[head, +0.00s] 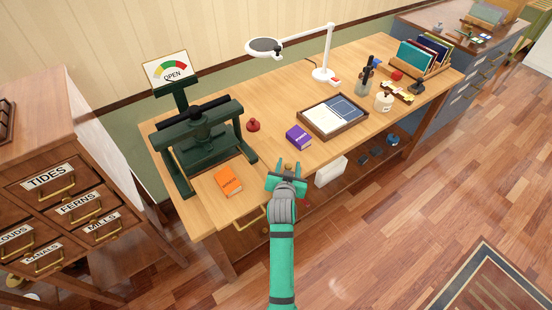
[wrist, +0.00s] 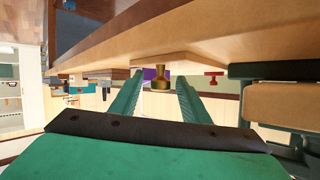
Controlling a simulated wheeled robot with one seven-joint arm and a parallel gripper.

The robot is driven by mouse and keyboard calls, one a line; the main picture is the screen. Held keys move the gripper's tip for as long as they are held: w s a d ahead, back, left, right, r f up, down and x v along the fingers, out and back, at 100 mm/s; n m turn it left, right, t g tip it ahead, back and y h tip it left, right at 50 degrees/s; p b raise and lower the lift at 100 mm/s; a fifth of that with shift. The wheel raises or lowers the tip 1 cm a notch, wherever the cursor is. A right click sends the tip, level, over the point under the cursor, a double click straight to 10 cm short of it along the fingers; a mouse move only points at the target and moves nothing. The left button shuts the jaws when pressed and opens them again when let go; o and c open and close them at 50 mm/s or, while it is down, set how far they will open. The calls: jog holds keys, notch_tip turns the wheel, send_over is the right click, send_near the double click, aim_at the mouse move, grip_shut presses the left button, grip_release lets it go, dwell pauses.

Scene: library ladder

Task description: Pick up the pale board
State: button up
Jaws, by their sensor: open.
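A pale, whitish flat piece (head: 322,115), which looks like the pale board, lies in a dark wooden tray (head: 345,136) on the workbench, beside a blue flat piece (head: 347,108). My gripper (head: 288,168) is at the bench's front edge, nearer to me and left of the tray, apart from the pale piece. In the wrist view its two green fingers (wrist: 160,97) are spread apart and hold nothing. A brass knob-like piece (wrist: 160,78) shows between and beyond them. I cannot make out the pale piece in the wrist view.
A purple box (head: 298,137), an orange box (head: 228,180) and a red knobbed piece (head: 253,125) sit on the bench. A dark green press (head: 205,140) stands at left, a white lamp (head: 323,74) behind. A white box (head: 330,171) is below the bench edge.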

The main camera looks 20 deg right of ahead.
grip_shut()
jog(key=shift+a, duration=0.1)
jog(key=shift+r, duration=0.15)
